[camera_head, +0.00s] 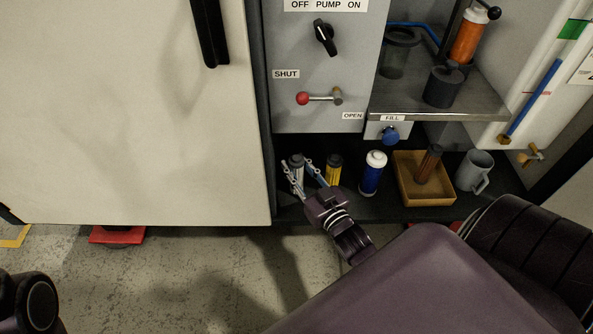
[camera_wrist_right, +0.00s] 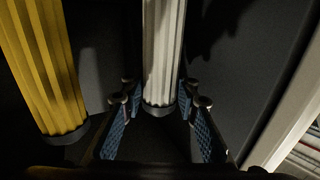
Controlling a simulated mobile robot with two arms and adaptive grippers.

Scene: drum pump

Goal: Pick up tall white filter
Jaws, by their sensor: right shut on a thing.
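The tall white filter (camera_head: 296,162) stands at the left end of the dark lower shelf, partly hidden by my right gripper (camera_head: 306,174). The right wrist view shows the white pleated filter (camera_wrist_right: 161,50) with its dark end cap between the blue-padded fingers of my right gripper (camera_wrist_right: 160,112). My right gripper is shut on the filter. The filter looks about upright; I cannot tell whether it touches the shelf. My left gripper is not in view.
A yellow filter (camera_head: 333,168) stands just right of the gripped one and shows close in the wrist view (camera_wrist_right: 43,65). Further right are a blue bottle (camera_head: 371,176), a tan tray (camera_head: 409,192) holding a brown filter (camera_head: 428,165), and a grey mug (camera_head: 473,170). A cabinet door (camera_head: 130,110) is left.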

